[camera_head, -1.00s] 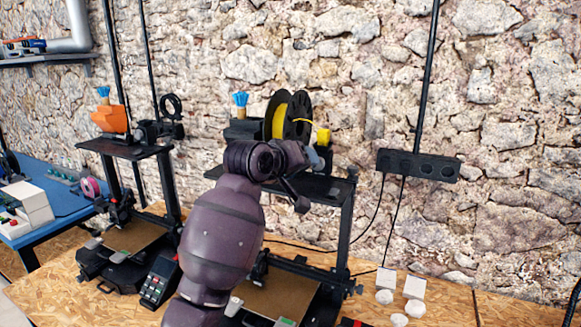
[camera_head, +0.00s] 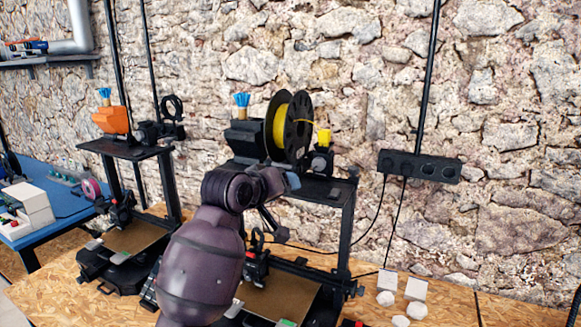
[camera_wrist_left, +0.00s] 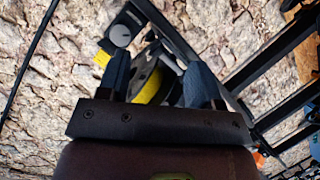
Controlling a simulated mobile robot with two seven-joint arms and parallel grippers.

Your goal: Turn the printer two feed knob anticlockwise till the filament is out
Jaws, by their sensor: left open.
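The printer with the yellow filament spool (camera_head: 298,128) stands right of centre in the head view. A grey feed unit with a round knob (camera_head: 321,160) sits on its top bar, right of the spool, below a small yellow block (camera_head: 324,136). A yellow strand runs from the spool towards the block. In the wrist view the round grey knob (camera_wrist_left: 120,35) is beyond and left of the fingers, near the yellow block (camera_wrist_left: 101,58). My left gripper (camera_head: 285,206) is open and empty, below and left of the knob, apart from it. My right gripper is not in view.
Another printer (camera_head: 125,150) with an orange part on top stands to the left. The stone wall is close behind. A socket strip (camera_head: 420,165) with cables hangs at right. Small white blocks (camera_head: 388,280) lie on the wooden bench. My arm hides part of the spool printer's frame.

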